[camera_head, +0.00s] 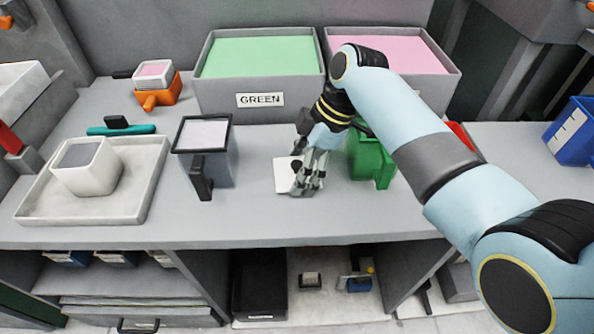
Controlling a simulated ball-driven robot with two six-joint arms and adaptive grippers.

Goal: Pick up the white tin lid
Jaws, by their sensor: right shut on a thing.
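The white tin lid (284,176) is a flat, pale square piece at the middle of the grey bench. My right gripper (303,189) reaches down over it from the right and is shut on it. The fingers hide the lid's right part. I cannot tell whether the lid rests on the bench or is slightly raised. My left gripper is not in view.
A green container (370,160) stands close right of my gripper. A dark grey square container (222,163) stands to the left. Behind are a GREEN-labelled bin (225,101) and a pink-filled bin (452,92). A white tray (40,212) lies far left. The front bench strip is clear.

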